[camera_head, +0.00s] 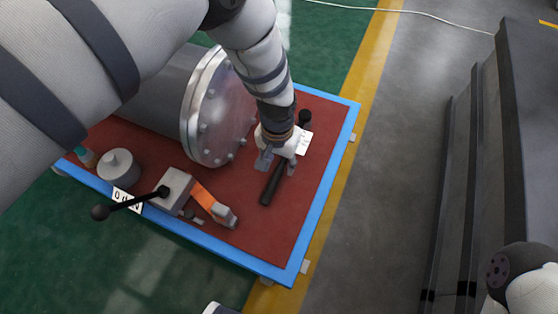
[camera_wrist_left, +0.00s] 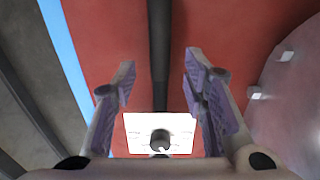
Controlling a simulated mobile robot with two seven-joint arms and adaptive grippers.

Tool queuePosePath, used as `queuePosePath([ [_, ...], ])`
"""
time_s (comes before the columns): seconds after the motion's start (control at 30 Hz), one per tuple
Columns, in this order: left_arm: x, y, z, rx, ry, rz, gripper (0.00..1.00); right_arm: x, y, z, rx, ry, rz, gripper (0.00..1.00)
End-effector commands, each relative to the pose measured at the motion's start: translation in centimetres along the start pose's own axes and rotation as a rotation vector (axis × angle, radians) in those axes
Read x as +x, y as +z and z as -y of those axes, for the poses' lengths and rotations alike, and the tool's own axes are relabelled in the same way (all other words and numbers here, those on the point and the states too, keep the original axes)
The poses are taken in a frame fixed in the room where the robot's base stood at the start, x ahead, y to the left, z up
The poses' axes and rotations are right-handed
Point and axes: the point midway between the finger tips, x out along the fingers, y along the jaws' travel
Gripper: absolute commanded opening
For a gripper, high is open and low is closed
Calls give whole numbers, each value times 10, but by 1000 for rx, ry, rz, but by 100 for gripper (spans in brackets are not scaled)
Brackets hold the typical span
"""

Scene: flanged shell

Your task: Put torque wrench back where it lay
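The torque wrench (camera_head: 270,188) is a long black bar lying on the red top of the blue-edged platform, right of the flanged shell. Its round black end (camera_head: 305,117) shows past my left wrist. My left gripper (camera_head: 277,166) is over the bar's middle, pointing down. In the left wrist view the fingers of my left gripper (camera_wrist_left: 158,70) are open, one on each side of the wrench (camera_wrist_left: 159,40), with gaps on both sides. A white label plate (camera_wrist_left: 178,133) sits near the wrench.
The grey flanged shell (camera_head: 220,112) stands close left of my left gripper. An orange-handled tool (camera_head: 215,205), a grey block with a black lever (camera_head: 174,190) and a grey cylinder (camera_head: 118,167) stand towards the front left. The platform's blue edge (camera_head: 322,205) is to the right.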

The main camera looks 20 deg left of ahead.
Motion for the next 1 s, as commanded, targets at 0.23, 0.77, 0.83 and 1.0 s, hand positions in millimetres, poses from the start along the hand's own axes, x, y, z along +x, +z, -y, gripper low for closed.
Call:
queuePosePath([
  [0.23, -53, -2, 0, 0, 0, -8, 40, -18, 6, 0, 4, -2, -38, 40],
  [0.77, -124, 0, 0, 0, 0, 1, 40, -38, 15, -2, 8, -1, -70, 40],
  [0.83, -124, 0, 0, 0, 0, 1, 40, -38, 15, -2, 8, -1, -70, 40],
  [1.0, -123, 0, 0, 0, 0, 1, 40, -38, 15, -2, 8, -1, -70, 40],
])
